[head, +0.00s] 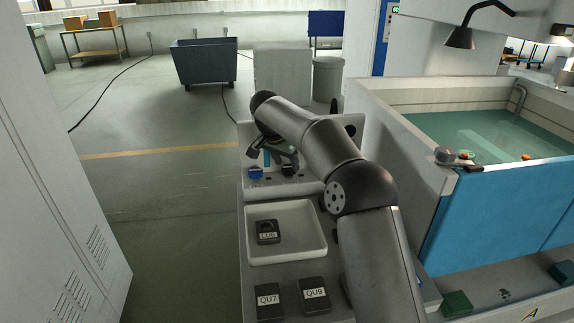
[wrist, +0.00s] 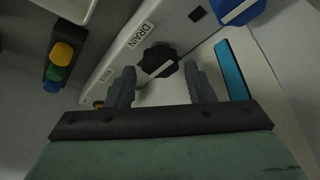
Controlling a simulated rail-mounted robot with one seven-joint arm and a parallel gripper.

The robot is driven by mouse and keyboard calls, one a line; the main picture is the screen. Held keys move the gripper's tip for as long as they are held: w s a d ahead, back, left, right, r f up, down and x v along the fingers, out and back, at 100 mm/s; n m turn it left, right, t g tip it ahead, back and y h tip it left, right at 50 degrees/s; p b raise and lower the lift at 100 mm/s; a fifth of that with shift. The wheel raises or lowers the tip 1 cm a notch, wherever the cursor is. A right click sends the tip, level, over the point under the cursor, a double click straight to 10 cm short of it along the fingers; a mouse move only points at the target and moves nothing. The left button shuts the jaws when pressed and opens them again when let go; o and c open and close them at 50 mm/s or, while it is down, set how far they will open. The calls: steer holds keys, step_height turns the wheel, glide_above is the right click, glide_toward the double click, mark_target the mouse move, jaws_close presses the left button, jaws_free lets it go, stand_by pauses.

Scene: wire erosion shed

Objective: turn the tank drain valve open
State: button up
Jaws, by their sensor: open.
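The tank drain valve is a black lobed knob (wrist: 162,60) with a white pointer mark, on a pale panel beside a label reading DRAIN (wrist: 141,36) in the wrist view. My gripper (wrist: 159,70) is open, its two grey fingers apart on the left and right of the knob in the picture. I cannot tell whether either finger touches the knob. In the head view my gripper (head: 276,158) is over the far end of the bench, small and partly hidden by my arm.
A blue knob (wrist: 240,8) is near the black one on the same panel. Yellow, green and blue buttons (wrist: 57,62) stand at the left. A white tray (head: 318,243) holds a dark block labelled LU6 (head: 267,231). The water tank (head: 397,118) stands right of my arm.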

steer(key=shift+x, duration=0.85)
steer(key=c, duration=0.7)
